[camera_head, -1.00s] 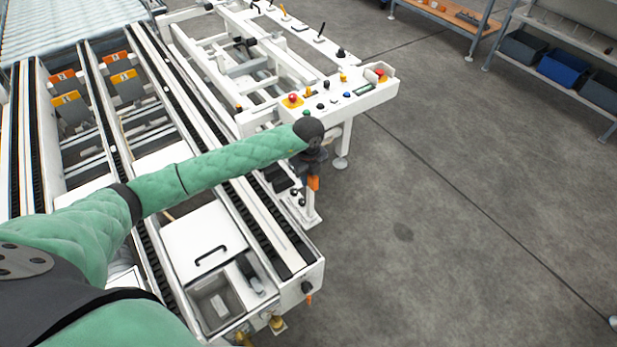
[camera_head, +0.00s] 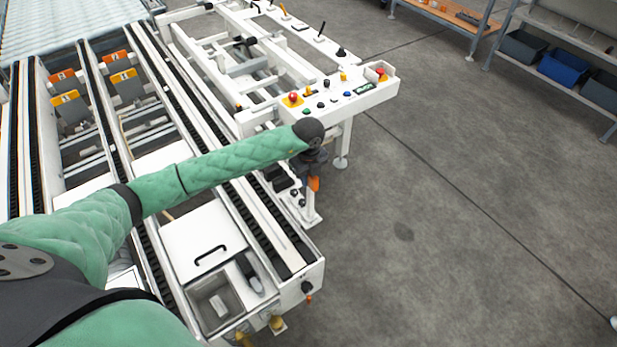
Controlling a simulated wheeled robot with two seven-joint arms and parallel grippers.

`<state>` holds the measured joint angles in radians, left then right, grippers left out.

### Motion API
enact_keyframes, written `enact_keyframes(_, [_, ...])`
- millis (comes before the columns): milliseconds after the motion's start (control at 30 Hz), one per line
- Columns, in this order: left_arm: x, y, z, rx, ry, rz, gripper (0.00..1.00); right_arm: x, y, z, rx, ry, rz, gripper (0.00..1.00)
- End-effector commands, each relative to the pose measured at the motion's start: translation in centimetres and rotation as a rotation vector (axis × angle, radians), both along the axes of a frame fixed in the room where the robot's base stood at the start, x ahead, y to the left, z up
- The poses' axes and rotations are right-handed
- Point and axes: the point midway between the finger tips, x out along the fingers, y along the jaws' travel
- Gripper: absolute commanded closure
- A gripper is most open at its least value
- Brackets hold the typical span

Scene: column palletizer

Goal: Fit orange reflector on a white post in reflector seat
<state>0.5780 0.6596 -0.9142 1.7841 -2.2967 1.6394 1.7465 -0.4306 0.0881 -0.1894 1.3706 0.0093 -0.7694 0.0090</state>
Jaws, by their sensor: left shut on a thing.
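My left arm reaches across the conveyor, and its dark wrist hides much of the hand. My left gripper (camera_head: 313,174) points down beside the conveyor's right side, shut on the orange reflector (camera_head: 314,184). The reflector shows as a small orange piece below the dark hand. I cannot tell whether the reflector touches the post. My right gripper is not in view.
A white control panel (camera_head: 345,98) with buttons and levers stands just beyond the hand. The conveyor frame (camera_head: 308,277) runs along the left, with a grey bin (camera_head: 215,303) in its near end. Shelves with bins (camera_head: 562,66) stand at upper right. The grey floor at right is clear.

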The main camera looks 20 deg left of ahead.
Motion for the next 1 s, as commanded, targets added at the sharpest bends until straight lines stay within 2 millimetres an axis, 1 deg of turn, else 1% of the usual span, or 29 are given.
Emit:
enact_keyframes(500, [0.02, 0.0, -0.02, -0.001, -0.001, 0.0, 1.0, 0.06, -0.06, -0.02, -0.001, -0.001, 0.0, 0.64])
enact_keyframes(1000, [0.02, 0.0, -0.59, -0.001, -0.001, 0.0, 1.0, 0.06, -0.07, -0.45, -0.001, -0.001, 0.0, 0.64])
